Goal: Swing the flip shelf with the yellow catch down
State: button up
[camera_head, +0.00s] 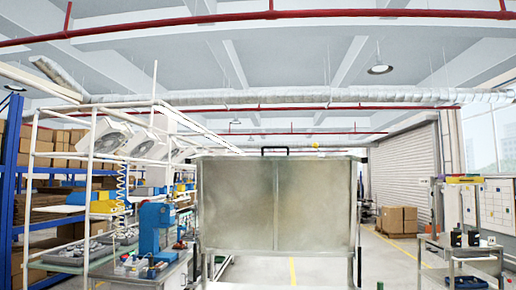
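A large grey metal panel (240,205), seemingly the flip shelf, stands upright in the middle of the head view and faces me. A vertical seam divides it into two halves. A black handle (274,150) sits on its top edge near the middle. A small yellow piece (315,146), which may be the yellow catch, shows at the top edge right of the handle. It is too small to tell how it is set. My gripper is not in view.
A workbench (130,268) with a blue machine (154,228) stands left of the panel. A small table (465,250) with black devices stands at the right. Cartons (397,219) are stacked behind on the right. Open floor (390,262) lies between the panel and that table.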

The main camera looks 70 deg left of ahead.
aim_at(288, 205)
jog(key=u, duration=2.2)
jog(key=i, duration=0.3)
jog(key=z, duration=0.2)
